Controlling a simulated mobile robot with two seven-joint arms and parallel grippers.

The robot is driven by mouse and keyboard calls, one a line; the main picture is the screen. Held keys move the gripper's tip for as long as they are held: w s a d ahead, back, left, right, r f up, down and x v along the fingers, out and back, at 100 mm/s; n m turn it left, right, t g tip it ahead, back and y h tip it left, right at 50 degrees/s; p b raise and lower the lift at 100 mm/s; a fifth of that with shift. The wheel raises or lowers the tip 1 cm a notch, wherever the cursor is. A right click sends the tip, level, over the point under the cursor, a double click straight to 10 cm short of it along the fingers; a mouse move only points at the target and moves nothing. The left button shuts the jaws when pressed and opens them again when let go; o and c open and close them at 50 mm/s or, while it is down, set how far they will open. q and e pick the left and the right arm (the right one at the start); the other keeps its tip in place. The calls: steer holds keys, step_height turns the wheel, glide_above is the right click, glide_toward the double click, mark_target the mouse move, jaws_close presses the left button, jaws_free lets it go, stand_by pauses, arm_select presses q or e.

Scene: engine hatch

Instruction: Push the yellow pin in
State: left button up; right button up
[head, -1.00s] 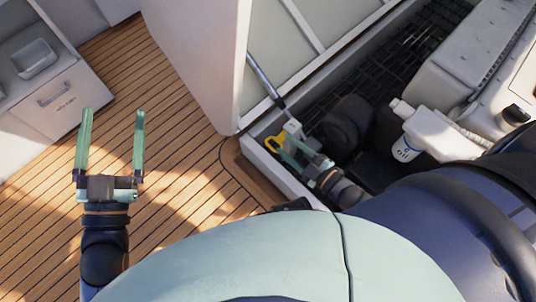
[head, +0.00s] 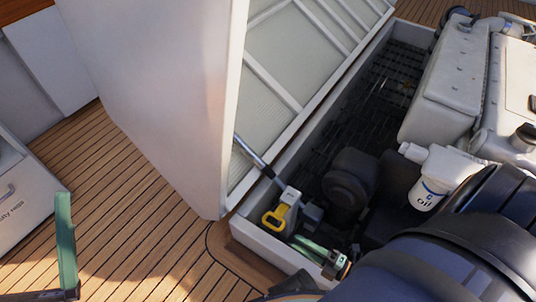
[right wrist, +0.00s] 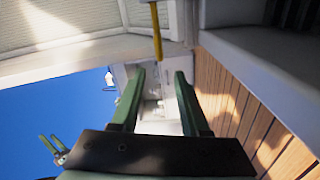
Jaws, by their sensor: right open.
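The yellow pin (head: 270,219) shows as a yellow loop handle on a pale bracket (head: 290,197) at the foot of the hatch strut, by the near corner of the engine bay. In the right wrist view, a yellow rod (right wrist: 157,36) hangs beyond the fingertips. My right gripper (head: 297,243) has green fingers just below and right of the loop. In the right wrist view its fingers (right wrist: 159,72) are apart with nothing between them. My left gripper is cut off at the lower left of the head view, with one finger showing; in the right wrist view (right wrist: 50,141) its fingers are apart.
The raised hatch (head: 160,90) stands left of the bay, held by a metal strut (head: 255,157). An oil jug (head: 437,178) and a grey engine block (head: 455,75) are at the right. The bay's white rim (head: 262,242) borders the bracket. The wooden deck (head: 120,215) is clear.

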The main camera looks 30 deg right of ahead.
mark_target(271, 226)
steer(key=x, duration=1)
steer(key=shift+w+a+r, duration=0.1)
steer(key=shift+w+a, duration=0.05)
steer(key=shift+w, duration=0.2)
steer(key=shift+c, duration=0.3)
jaws_close()
steer(key=shift+s, duration=0.1)
stand_by(0.4)
